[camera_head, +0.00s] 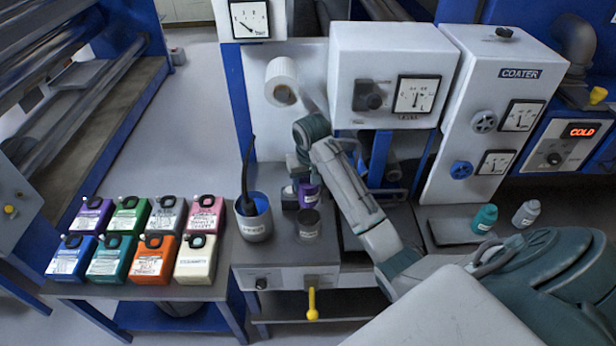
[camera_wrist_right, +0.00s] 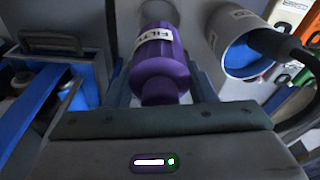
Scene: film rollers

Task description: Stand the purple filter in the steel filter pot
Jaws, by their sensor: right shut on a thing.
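The purple filter (camera_head: 309,196) is between the fingers of my right gripper (camera_head: 298,188). In the right wrist view the filter (camera_wrist_right: 160,70) fills the gap between the two fingers and carries a white label. A grey round shape beyond the filter in the wrist view may be this pot (camera_wrist_right: 158,12). Whether filter and pot touch cannot be told. My left gripper is not in view.
A grey pot with blue inside (camera_head: 255,226) and a dark handle stands left of the filter pot. Several coloured containers (camera_head: 152,258) fill the left table.

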